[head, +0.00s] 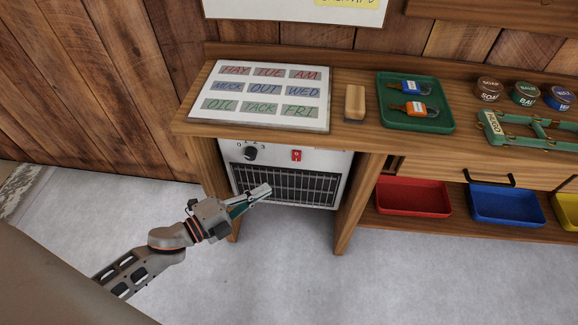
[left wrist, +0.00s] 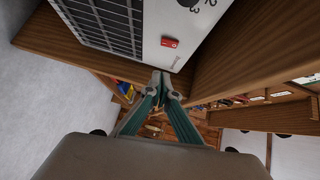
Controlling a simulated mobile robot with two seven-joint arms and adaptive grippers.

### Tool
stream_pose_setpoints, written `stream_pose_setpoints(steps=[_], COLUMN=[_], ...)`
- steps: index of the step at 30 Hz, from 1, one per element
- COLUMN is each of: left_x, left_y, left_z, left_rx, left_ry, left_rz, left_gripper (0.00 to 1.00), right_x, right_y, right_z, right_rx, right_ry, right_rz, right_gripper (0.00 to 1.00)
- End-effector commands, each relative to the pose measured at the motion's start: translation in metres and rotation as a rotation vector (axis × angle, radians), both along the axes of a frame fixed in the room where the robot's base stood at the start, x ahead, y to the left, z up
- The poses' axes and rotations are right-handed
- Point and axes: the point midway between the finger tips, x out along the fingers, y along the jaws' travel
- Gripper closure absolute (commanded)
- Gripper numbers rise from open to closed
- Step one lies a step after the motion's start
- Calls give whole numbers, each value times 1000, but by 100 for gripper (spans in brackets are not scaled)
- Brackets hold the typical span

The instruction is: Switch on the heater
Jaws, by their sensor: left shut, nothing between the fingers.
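The heater (head: 340,167) is a white box with a dark front grille, standing under the left part of the wooden bench. Its panel carries a black dial (head: 251,153) with numbers around it and a red switch (head: 296,155). The red switch (left wrist: 170,42) also shows in the left wrist view, above my fingertips. My left gripper (head: 267,189) is shut and empty, in front of the grille, below and left of the switch. In the left wrist view its fingertips (left wrist: 161,80) meet near the heater's edge; I cannot tell if they touch it. My right gripper is not in view.
The wooden bench (head: 350,135) overhangs the heater, with a leg (head: 358,205) close on its right. On top are a lettered board (head: 262,96), a brush (head: 355,101) and a green tray (head: 415,125). Red (head: 412,197) and blue (head: 506,205) bins stand lower right. The floor in front is clear.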

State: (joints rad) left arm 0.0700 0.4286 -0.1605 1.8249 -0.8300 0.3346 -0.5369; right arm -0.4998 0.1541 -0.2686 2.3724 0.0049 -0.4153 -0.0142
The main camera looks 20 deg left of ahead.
Motion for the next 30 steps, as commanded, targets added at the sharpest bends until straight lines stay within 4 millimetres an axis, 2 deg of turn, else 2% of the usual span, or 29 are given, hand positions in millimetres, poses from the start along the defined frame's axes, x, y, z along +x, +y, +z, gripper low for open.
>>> stream_pose_setpoints(steps=[14, 17, 22, 30], left_x=[75, 89, 104, 111], left_y=[-42, -36, -32, -30], left_z=[-8, -12, -13, -12], left_rx=[-1, 2, 0, 0], left_ry=[0, 2, 2, 1], left_rz=[-1, 1, 0, 0], left_gripper=[100, 100, 100, 100], right_x=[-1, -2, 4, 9], right_y=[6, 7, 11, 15], right_z=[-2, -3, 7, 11], right_rx=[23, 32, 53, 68], right_ry=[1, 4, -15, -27], right_rz=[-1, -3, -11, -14], right_gripper=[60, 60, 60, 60])
